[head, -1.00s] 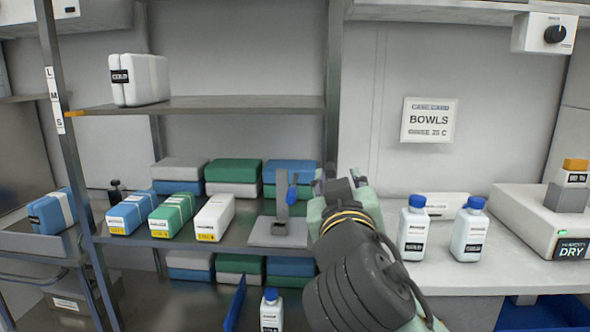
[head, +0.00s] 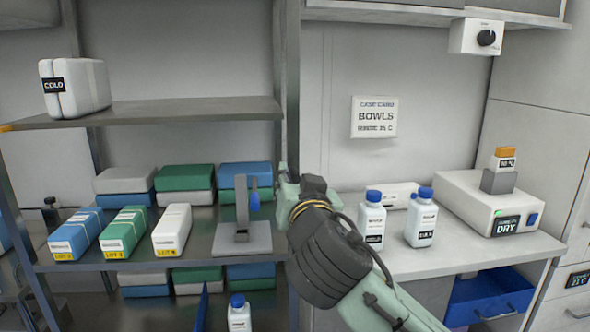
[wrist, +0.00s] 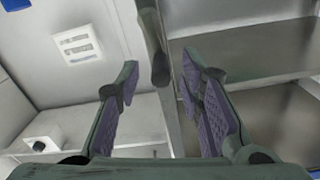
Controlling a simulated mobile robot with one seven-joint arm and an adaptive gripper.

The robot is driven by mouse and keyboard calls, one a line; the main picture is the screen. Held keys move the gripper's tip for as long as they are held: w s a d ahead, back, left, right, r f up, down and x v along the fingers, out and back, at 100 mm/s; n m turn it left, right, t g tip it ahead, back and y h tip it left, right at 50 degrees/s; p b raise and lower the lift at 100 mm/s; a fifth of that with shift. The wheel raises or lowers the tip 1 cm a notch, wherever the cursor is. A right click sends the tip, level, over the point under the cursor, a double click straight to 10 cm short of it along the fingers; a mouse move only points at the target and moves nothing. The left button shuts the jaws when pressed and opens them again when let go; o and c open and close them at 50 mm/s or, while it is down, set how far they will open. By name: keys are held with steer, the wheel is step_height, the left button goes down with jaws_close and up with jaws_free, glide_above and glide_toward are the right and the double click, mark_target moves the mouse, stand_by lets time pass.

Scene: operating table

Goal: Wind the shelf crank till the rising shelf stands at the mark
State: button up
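The rising shelf (head: 190,110) is the upper grey board, with an orange tab (head: 5,128) at its left end, at the picture's edge. It bears a white COLD pack (head: 75,88). The marked strip on the left post is out of view now. My gripper (wrist: 160,72) is open and empty in the wrist view.
Blue, green and white packs (head: 125,232) lie left of the crank. Two blue-capped bottles (head: 371,220) stand on the right counter, beside a DRY device (head: 500,205). Another bottle (head: 239,315) stands below the crank.

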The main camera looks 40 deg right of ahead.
steer(key=shift+x, duration=1.05)
jaws_close()
